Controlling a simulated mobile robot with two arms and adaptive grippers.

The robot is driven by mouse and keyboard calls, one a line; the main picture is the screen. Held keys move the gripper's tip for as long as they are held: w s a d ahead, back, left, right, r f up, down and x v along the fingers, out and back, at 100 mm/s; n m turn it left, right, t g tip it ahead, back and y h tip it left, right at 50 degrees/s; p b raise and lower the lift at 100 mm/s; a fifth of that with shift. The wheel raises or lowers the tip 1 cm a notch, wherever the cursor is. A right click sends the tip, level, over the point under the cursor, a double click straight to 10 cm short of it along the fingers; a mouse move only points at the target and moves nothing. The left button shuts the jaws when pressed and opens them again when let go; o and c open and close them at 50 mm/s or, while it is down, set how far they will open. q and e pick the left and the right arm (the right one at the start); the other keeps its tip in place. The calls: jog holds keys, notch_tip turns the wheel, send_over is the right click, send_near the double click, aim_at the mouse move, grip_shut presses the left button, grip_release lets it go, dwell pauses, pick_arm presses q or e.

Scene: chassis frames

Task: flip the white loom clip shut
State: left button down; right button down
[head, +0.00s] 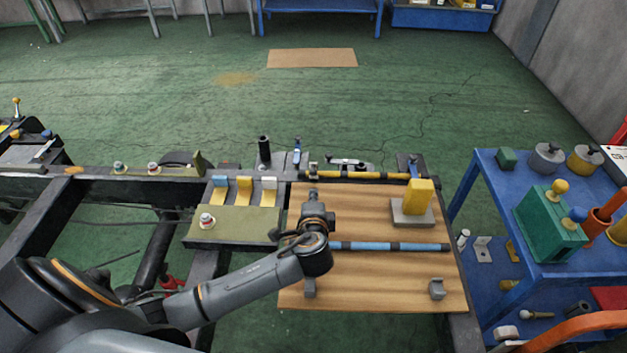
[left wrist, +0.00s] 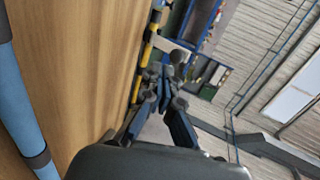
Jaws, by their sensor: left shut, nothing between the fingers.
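A pale, white-topped piece (head: 345,162), which looks like the white loom clip, sits on the frame rail just behind the yellow-and-black loom (head: 365,175). It is too small to tell how far its flap is tilted. A pale piece (left wrist: 170,44), perhaps the same clip, shows beside the yellow loom in the left wrist view. My left gripper (head: 313,192) is over the back left of the wooden board (head: 370,280), in front of the loom's left end. Its fingers (left wrist: 165,78) are closed and empty, apart from the pale piece. My right gripper is not in view.
A blue-and-black bar (head: 390,246) crosses the board. A yellow block (head: 422,194) stands on a grey base at right. A blue cart (head: 490,190) stands at far right.

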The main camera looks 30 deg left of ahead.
aim_at(313, 175)
pick_arm(q)
jog(key=shift+w+a+r+p, duration=0.1)
jog(key=shift+w+a, duration=0.3)
jog(key=shift+w, duration=0.4)
jog(key=shift+w+a+f+p, duration=0.15)
jog(key=shift+w+a, duration=0.3)
jog(key=shift+w, duration=0.3)
jog(key=shift+w+a+r+p, duration=0.15)
jog(key=shift+w+a, duration=0.25)
jog(key=shift+w, duration=0.4)
